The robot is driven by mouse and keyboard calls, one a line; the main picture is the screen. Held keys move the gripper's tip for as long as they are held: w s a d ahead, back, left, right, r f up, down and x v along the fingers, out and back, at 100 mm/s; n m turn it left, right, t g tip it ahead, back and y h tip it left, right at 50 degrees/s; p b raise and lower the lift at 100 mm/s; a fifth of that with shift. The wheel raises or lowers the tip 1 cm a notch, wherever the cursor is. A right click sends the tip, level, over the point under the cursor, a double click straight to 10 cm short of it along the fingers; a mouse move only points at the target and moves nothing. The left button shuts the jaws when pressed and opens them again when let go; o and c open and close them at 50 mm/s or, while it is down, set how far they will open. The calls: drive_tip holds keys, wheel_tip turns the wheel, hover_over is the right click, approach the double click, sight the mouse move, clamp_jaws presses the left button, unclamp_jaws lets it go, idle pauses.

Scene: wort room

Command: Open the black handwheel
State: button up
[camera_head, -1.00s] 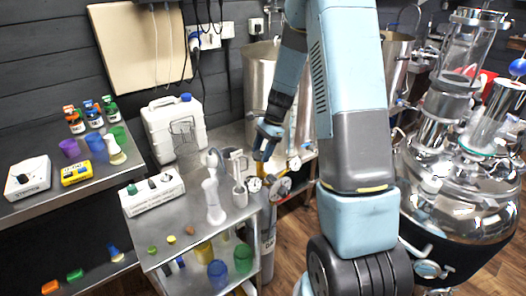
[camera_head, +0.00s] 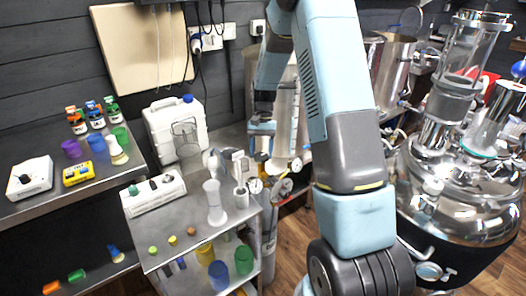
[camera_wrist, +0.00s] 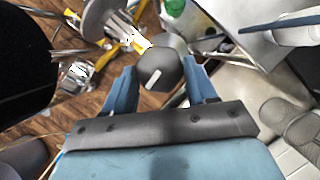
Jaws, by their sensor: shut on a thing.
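The black handwheel (camera_wrist: 160,70) is a dark, faceted knob with a white mark on its face. In the wrist view it sits between the two blue fingers of my gripper (camera_wrist: 161,86), which is shut on it. In the head view my gripper (camera_head: 262,138) points down over the valve and gauges at the top of a grey gas cylinder (camera_head: 268,240). The handwheel itself is hidden there behind the fingers.
Pressure gauges (camera_head: 255,186) and a round grey disc (camera_head: 284,187) sit close below my gripper. A steel cart (camera_head: 190,240) with labware stands at the left. Steel vessels stand behind, and a large shiny kettle (camera_head: 455,190) is at the right.

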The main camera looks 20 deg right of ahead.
drive_tip(key=n, duration=0.1)
drive_tip(key=n+h, duration=0.1)
drive_tip(key=n, duration=0.2)
drive_tip(key=shift+w+a+n+h, duration=0.15)
drive_tip(key=shift+a+n+h, duration=0.15)
drive_tip(key=shift+h, duration=0.1)
drive_tip(key=n+h, duration=0.1)
drive_tip(key=n, duration=0.3)
drive_tip(key=shift+a+h, duration=0.1)
drive_tip(key=shift+h, duration=0.2)
drive_tip(key=o, duration=1)
drive_tip(key=shift+o, duration=0.2)
drive_tip(key=shift+r, duration=0.1)
drive_tip(key=v, duration=1.3)
drive_tip(key=shift+a+r, duration=0.15)
drive_tip(key=shift+r, duration=0.05)
